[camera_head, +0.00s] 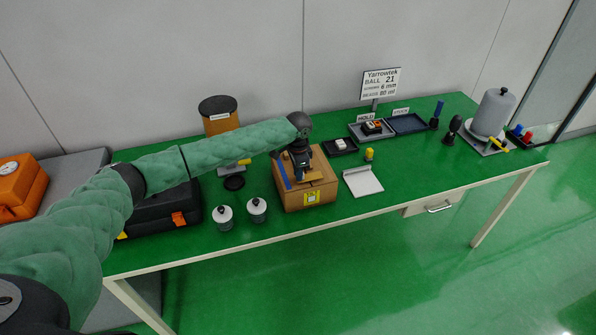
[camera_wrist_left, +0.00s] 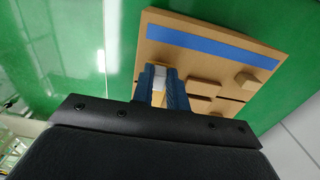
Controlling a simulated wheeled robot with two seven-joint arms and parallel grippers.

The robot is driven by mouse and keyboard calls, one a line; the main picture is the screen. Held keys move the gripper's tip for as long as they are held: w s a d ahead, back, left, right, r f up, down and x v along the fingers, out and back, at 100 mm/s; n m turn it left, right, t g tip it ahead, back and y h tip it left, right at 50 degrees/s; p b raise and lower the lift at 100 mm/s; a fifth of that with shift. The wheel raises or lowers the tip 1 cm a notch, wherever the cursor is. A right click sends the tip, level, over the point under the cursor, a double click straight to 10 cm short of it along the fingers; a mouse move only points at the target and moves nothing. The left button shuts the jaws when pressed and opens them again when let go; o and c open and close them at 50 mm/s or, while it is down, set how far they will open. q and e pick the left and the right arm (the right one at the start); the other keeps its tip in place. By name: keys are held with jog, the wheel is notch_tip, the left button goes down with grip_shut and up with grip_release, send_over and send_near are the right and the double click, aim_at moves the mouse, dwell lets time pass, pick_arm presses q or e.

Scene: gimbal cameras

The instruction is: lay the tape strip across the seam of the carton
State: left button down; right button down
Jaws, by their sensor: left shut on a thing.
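The brown carton (camera_head: 318,190) stands on the green table, with a yellow label on its front. A blue strip (camera_head: 283,175) lies along the left side of its top; in the left wrist view this strip (camera_wrist_left: 212,45) runs near one edge of the carton (camera_wrist_left: 165,22). Dark lines and several brown blocks show on the top. My left gripper (camera_head: 300,178) is over the carton's top. In the left wrist view its fingers (camera_wrist_left: 163,80) are shut on a small pale piece (camera_wrist_left: 158,78); whether this belongs to the tape strip is unclear. My right gripper is out of view.
Two lidded jars (camera_head: 222,217) (camera_head: 257,210) stand left of the carton, near the front edge. A black case (camera_head: 165,212) is farther left. A white plate (camera_head: 363,181) and yellow item (camera_head: 369,154) are right. The right front table is clear.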

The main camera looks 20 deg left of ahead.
pick_arm(q)
jog(key=shift+f, duration=0.55)
dwell(0.4)
jog(key=c, duration=1.3)
grip_release()
